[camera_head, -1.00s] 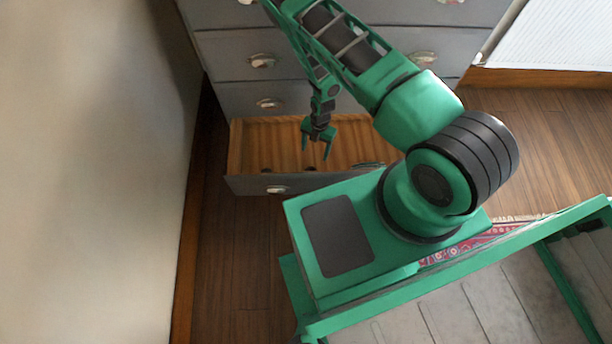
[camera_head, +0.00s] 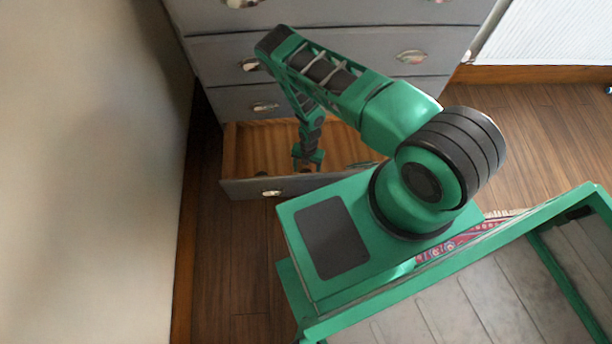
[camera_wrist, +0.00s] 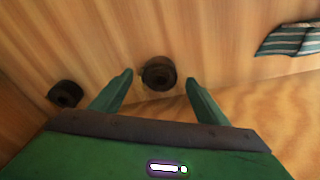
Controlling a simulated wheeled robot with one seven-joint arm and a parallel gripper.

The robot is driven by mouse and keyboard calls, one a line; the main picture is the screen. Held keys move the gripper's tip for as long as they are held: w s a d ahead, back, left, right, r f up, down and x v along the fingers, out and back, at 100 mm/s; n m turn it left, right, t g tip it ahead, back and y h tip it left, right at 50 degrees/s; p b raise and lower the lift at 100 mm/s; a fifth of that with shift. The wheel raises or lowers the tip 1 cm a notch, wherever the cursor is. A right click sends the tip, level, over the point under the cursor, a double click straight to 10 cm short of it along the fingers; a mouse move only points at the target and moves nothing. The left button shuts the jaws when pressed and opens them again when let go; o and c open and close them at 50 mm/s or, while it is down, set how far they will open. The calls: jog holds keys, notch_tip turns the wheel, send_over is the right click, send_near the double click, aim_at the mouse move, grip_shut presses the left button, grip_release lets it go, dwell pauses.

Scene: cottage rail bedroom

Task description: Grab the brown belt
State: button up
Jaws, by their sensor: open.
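Two small dark coiled things lie in the open bottom drawer (camera_head: 345,141). In the wrist view, one dark brown coil (camera_wrist: 159,74), which looks like a rolled belt, sits between and just beyond my fingertips. A second, similar coil (camera_wrist: 65,93) lies to the left, outside the left finger. I cannot tell for sure from colour which is the brown belt. In the head view my arm and the drawer front hide most of the contents.
A folded striped teal cloth (camera_wrist: 291,40) lies at the right in the drawer. The grey drawer front (camera_head: 235,188) and wooden side walls bound the space. Closed drawers (camera_head: 225,100) rise above it. A pale wall (camera_head: 80,180) stands at left.

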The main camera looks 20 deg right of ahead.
jog(key=shift+f, duration=0.9)
jog(key=shift+s, duration=0.1)
jog(key=c, duration=1.2)
